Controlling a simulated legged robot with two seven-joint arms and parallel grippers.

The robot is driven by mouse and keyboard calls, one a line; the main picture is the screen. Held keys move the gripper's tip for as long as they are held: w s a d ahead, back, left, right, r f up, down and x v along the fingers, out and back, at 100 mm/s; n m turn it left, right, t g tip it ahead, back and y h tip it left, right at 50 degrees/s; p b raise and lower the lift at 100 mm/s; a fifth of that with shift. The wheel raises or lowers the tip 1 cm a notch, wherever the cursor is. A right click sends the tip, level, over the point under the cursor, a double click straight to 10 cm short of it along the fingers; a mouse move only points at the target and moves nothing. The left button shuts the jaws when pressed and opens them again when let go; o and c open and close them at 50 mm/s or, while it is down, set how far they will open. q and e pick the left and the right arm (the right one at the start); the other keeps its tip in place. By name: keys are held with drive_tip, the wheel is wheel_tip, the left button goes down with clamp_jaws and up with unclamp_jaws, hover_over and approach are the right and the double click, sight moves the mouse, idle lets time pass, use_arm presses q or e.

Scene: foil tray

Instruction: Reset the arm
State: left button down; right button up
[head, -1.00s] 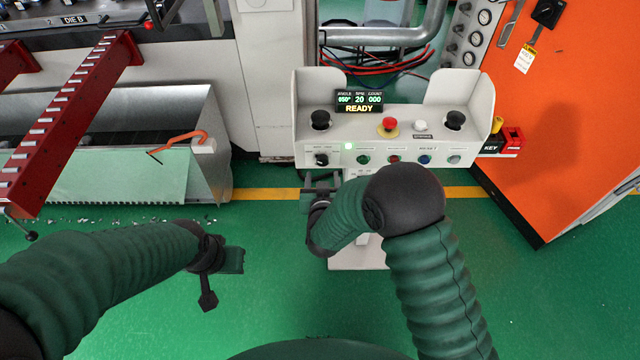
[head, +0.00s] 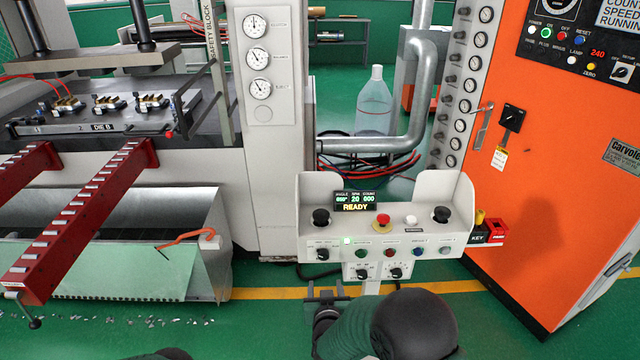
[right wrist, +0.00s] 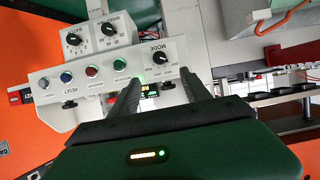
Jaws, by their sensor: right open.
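My right gripper (head: 325,294) is at the bottom middle of the head view, just below the control console (head: 300,235). In the right wrist view its two fingers (right wrist: 161,95) are apart with nothing between them, and the console's face (right wrist: 100,75) lies beyond their tips. Contact with the console cannot be made out. My right forearm hides part of the console's stand. Only a dark bit of my left arm shows at the bottom edge of the head view; its gripper is out of sight.
The console has a READY display (head: 355,201), a red stop button (head: 383,221) and a lower knob box (head: 377,272). An orange cabinet (head: 550,200) stands at right. A press with red rails (head: 85,220) and a green sheet (head: 125,265) is at left.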

drive_tip(key=s+d+r+g+p, duration=0.1)
drive_tip(key=s+d+r+g, duration=0.1)
drive_tip(key=s+d, duration=0.3)
drive_tip(key=s+d+r+g+p, duration=0.2)
drive_tip(key=s+d+g, duration=0.3)
drive_tip(key=s, duration=0.9)
drive_tip(key=s+d+r+g+p, duration=0.2)
drive_tip(key=s+d+r+g, duration=0.1)
drive_tip(key=s+d, duration=0.4)
drive_tip(key=shift+s+r+g, duration=0.3)
drive_tip(key=shift+s+r, duration=0.45)
drive_tip(key=shift+s, duration=0.45)
drive_tip(key=shift+d, duration=0.15)
drive_tip(key=shift+d, duration=0.2)
drive_tip(key=shift+a, duration=0.2)
drive_tip(key=shift+d, duration=0.1)
